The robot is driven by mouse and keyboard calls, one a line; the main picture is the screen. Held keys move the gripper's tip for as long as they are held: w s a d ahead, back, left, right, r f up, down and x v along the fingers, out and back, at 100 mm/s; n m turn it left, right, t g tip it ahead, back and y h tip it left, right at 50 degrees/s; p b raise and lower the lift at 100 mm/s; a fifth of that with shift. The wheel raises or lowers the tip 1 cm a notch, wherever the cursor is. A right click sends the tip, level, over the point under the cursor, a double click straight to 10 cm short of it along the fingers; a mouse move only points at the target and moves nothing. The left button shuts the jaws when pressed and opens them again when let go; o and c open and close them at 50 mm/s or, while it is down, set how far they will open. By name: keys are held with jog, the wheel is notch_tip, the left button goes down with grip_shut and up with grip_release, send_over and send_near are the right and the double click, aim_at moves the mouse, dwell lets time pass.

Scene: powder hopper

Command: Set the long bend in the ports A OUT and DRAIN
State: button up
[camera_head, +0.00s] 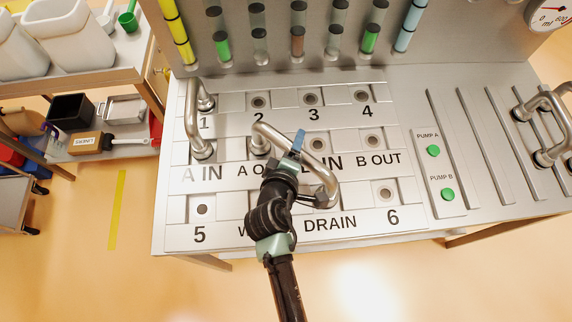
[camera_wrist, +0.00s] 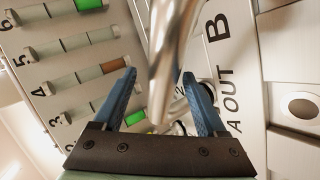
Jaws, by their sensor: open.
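The long bend (camera_head: 300,148) is a shiny steel tube on the port panel. One end stands at the A OUT port (camera_head: 260,148), the other at the port above the DRAIN label (camera_head: 330,222). Whether its ends are fully down cannot be told. My gripper (camera_head: 297,144) is over the middle of the bend, with its blue fingers open. In the wrist view the tube (camera_wrist: 172,45) passes between the two spread fingers of my gripper (camera_wrist: 162,82), with gaps at both sides.
Another steel bend (camera_head: 192,120) joins port 1 and A IN at the left. More bends (camera_head: 545,120) stand on the slotted rack at the right, past the green pump buttons (camera_head: 433,150). Coloured sight tubes (camera_head: 298,35) line the back. A shelf with white containers (camera_head: 65,35) is at far left.

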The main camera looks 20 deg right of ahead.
jog(key=b+v, duration=0.1)
jog(key=v, duration=0.9)
dwell(0.5)
jog(key=w+a+r+m+t+y, duration=0.1)
jog(key=w+a+r+m+t, duration=0.2)
jog(key=r, duration=0.6)
jog(key=w+r+t+y+b, duration=0.15)
jog(key=w+r, duration=0.35)
jog(key=r, duration=0.5)
jog(key=w+a+r+m+t, duration=0.2)
jog(key=w+r+t, duration=0.2)
jog(key=r, duration=0.5)
jog(key=s+a+r+m+t+y, duration=0.1)
jog(key=s+r+t, duration=0.2)
jog(key=r, duration=0.7)
jog(key=s+a+r+m+t+y, duration=0.1)
jog(key=s+r+t+y, duration=0.1)
jog(key=r, duration=0.7)
jog(key=s+a+r+m+t+y, duration=0.1)
jog(key=s+r+t, duration=0.3)
jog(key=r, duration=0.6)
jog(key=shift+s+a+r, duration=0.3)
jog(key=shift+s+a, duration=0.35)
